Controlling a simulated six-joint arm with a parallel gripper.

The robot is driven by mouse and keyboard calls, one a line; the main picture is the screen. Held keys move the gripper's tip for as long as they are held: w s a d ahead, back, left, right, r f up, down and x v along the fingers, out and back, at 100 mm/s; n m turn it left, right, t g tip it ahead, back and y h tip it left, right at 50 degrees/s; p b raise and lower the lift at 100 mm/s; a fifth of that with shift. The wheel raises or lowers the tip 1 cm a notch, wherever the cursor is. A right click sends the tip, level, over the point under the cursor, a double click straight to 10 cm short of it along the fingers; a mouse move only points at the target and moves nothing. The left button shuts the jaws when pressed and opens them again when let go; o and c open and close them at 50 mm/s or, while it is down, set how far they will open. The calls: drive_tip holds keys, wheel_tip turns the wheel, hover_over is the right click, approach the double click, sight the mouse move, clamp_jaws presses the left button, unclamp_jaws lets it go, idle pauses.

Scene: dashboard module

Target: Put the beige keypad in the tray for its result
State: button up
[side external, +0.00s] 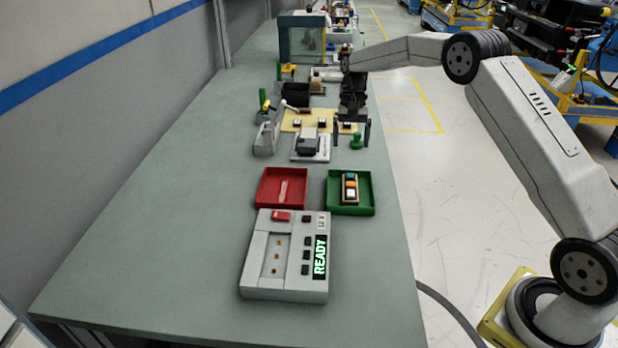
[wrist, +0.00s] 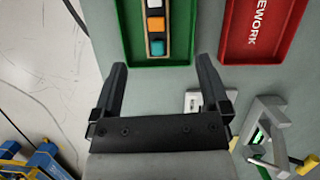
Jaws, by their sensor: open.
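The beige keypad (side external: 345,188), with white, orange and teal buttons, lies inside the green tray (side external: 367,207). In the wrist view the keypad (wrist: 148,37) also lies within the walls of the green tray (wrist: 128,35), at the top. My gripper (side external: 351,142) is open and empty, behind the green tray in the side view and apart from the keypad. In the wrist view the open fingers (wrist: 160,65) point towards the tray's near edge. The red tray (side external: 264,188) beside it holds no part; in the wrist view the red tray (wrist: 235,30) shows part of a rework label.
A grey tester (side external: 257,285) in front of the trays has an empty recess and a screen (side external: 320,257) reading READY. Behind the trays stand a small grey device (side external: 311,147), a grey lever press (side external: 266,138) and a green knobbed piece (side external: 356,141). The bench's left side is clear.

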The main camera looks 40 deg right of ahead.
drive_tip(key=s+a+n+t+h, duration=0.1)
drive_tip(key=s+a+n, duration=0.3)
drive_tip(key=s, duration=0.8)
drive_tip(key=s+a+f+n+t+h, duration=0.1)
drive_tip(key=s+a+n+t, duration=0.3)
drive_tip(key=s+a, duration=0.4)
drive_tip(key=s, duration=0.5)
drive_tip(key=shift+s+h, duration=0.2)
drive_tip(key=shift+h, duration=0.1)
drive_tip(key=shift+a+f, duration=0.1)
